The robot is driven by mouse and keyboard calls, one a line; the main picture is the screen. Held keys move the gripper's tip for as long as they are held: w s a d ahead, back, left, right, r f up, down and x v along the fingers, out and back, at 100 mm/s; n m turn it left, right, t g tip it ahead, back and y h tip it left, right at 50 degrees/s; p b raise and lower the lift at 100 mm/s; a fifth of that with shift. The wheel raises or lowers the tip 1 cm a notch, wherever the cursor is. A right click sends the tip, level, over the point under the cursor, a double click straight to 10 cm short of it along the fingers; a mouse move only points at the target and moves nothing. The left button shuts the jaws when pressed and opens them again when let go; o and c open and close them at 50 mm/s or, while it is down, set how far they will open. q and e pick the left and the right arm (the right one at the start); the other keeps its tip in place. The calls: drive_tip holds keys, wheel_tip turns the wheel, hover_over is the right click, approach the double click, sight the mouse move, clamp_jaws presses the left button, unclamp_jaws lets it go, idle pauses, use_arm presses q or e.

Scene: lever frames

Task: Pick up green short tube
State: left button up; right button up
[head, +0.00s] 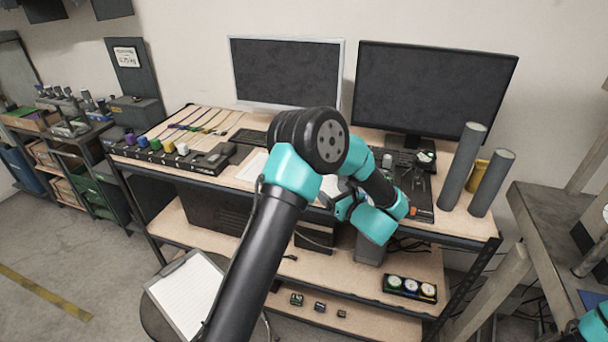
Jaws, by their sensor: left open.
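My left arm reaches over the desk, and its left gripper (343,205) hangs near the desk's front edge, partly hidden by its own links. It is open, and I see nothing held in it. I cannot make out a clear green short tube. A small green piece (155,145) stands in a row of coloured pieces at the desk's left, well apart from the gripper. Two grey tubes, a taller one (462,165) and a shorter one (492,183), stand upright at the desk's right end. A yellow piece (477,177) shows between them. My right gripper is out of view.
Two monitors, a left one (285,72) and a right one (430,92), stand at the back of the desk (220,178). A black tray (420,205) lies right of the gripper. A lower shelf holds a box with round dials (410,287). A clipboard (187,292) lies on a stool.

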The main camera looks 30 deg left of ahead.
use_arm(q)
drive_tip(key=x, duration=0.9)
drive_tip(key=shift+a, duration=0.1)
drive_tip(key=shift+s+x, duration=0.2)
drive_tip(key=shift+x, duration=2.4)
drive_tip(key=shift+a+r, duration=0.1)
drive_tip(key=shift+r, duration=0.1)
drive_tip(key=c, duration=1.2)
